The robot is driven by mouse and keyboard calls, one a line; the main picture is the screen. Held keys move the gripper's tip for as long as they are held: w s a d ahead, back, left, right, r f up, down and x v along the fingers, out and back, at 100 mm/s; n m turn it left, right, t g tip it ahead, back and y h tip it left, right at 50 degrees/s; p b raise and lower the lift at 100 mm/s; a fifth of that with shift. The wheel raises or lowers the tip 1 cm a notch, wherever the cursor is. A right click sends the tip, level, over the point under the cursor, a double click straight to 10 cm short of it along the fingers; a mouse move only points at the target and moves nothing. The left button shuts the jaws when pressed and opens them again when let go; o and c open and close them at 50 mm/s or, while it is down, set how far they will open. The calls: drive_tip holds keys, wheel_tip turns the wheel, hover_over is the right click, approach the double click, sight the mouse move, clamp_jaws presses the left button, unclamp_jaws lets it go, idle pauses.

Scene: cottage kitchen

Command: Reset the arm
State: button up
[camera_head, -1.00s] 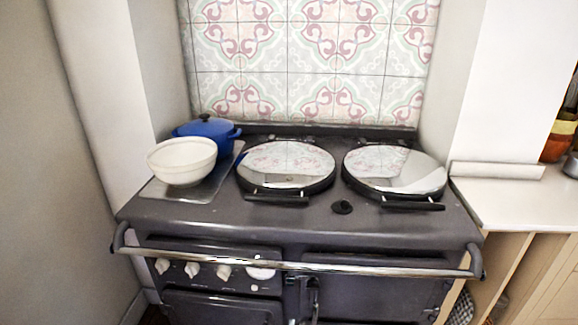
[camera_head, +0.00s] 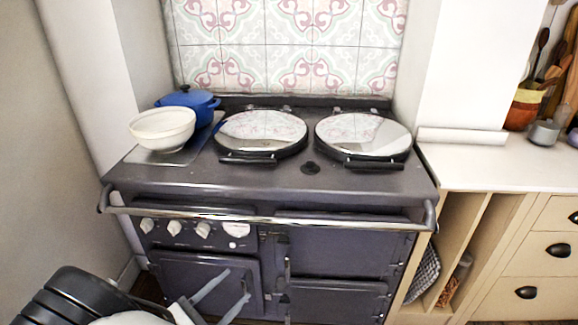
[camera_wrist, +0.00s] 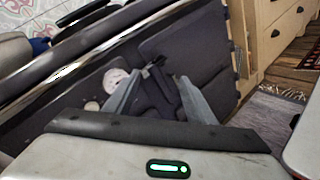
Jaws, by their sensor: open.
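My gripper (camera_head: 222,297) shows at the bottom left of the head view, in front of the range cooker's lower left door. Its two grey fingers are apart with nothing between them. In the wrist view my gripper (camera_wrist: 162,92) is also open and empty, its fingers pointing toward the dark front of the range cooker (camera_wrist: 215,62). In the head view the range cooker (camera_head: 270,185) stands in the middle, with a chrome rail along its front. I cannot tell how far the fingers are from the doors.
A white bowl (camera_head: 163,128) and a blue lidded pot (camera_head: 190,101) stand at the cooker top's left. Two round shiny lids are shut. A counter (camera_head: 500,165) with drawers is at right, holding an orange utensil pot (camera_head: 523,108). A wall closes the left side.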

drive_tip(key=w+d+r+m+g+h, duration=0.2)
drive_tip(key=d+r+m+g, duration=0.5)
drive_tip(key=d+r, duration=0.25)
drive_tip(key=s+d+r+m+g+y, duration=0.3)
drive_tip(key=s+d+r+m+y, duration=0.15)
drive_tip(key=d+r+m, duration=0.35)
drive_tip(key=s+d+r+m+g+y, duration=0.2)
drive_tip(key=s+d+r+m+y, duration=0.2)
drive_tip(key=s+d+r, duration=0.4)
wheel_tip(320, 180, up, 23)
drive_tip(key=s+d+m+t+y+p, duration=0.1)
drive_tip(key=d+m+t+y+p, duration=0.1)
drive_tip(key=p, duration=1.7)
drive_tip(key=shift+s+d+f+m+t, duration=0.2)
drive_tip(key=shift+s+d+m+t, duration=0.15)
drive_tip(key=shift+m+t, duration=0.5)
